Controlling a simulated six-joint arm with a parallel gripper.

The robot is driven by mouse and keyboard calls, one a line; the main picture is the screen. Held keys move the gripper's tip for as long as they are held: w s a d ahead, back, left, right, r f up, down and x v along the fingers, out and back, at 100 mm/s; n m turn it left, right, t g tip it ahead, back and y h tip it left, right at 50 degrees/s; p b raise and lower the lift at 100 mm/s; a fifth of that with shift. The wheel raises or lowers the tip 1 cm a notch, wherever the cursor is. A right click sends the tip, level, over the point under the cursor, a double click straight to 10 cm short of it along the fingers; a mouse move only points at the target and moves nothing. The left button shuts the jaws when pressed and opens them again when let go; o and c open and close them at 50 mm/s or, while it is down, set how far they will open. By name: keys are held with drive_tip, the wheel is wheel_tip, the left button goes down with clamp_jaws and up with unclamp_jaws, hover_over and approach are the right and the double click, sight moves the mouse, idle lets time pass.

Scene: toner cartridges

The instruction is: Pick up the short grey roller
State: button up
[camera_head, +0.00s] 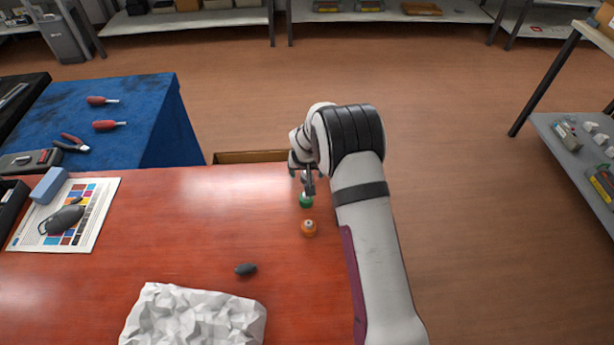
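A small dark grey roller (245,269) lies on its side on the reddish wooden table (200,220), just above the crumpled white sheet. My gripper (308,186) is near the table's far right edge, up and to the right of the roller and well apart from it. Its fingers point down just by a small green round piece (306,201); I cannot tell whether they touch it. The fingers are small and partly hidden by my wrist, so their opening is unclear.
Crumpled white paper (190,318) lies at the front. A printed colour sheet (70,212) with a dark tool and a blue block (49,184) are at left. The table between is clear.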

clamp_jaws()
drive_tip(key=shift+r, duration=0.15)
